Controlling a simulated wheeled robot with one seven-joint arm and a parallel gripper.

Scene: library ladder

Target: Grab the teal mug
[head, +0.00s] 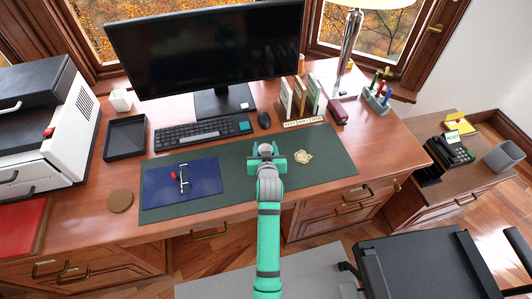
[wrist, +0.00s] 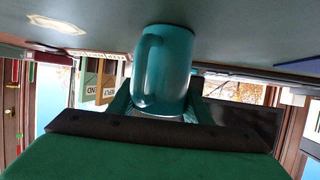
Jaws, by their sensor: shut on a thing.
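The teal mug (wrist: 172,70) shows large in the wrist view, which is upside down, with its handle (wrist: 141,70) towards the left. My gripper (wrist: 160,108) is shut on the mug, one finger on each side of it. The mug's end away from me meets or nearly meets the dark green desk mat; I cannot tell whether it is touching.
A blue folder (head: 205,180) lies left on the mat, and a cream paper piece (head: 303,156) lies just right of my gripper. Behind are a keyboard (head: 190,134), a mouse (head: 264,120), a monitor (head: 205,50) and upright books (head: 300,97). A lamp (head: 350,45) stands back right.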

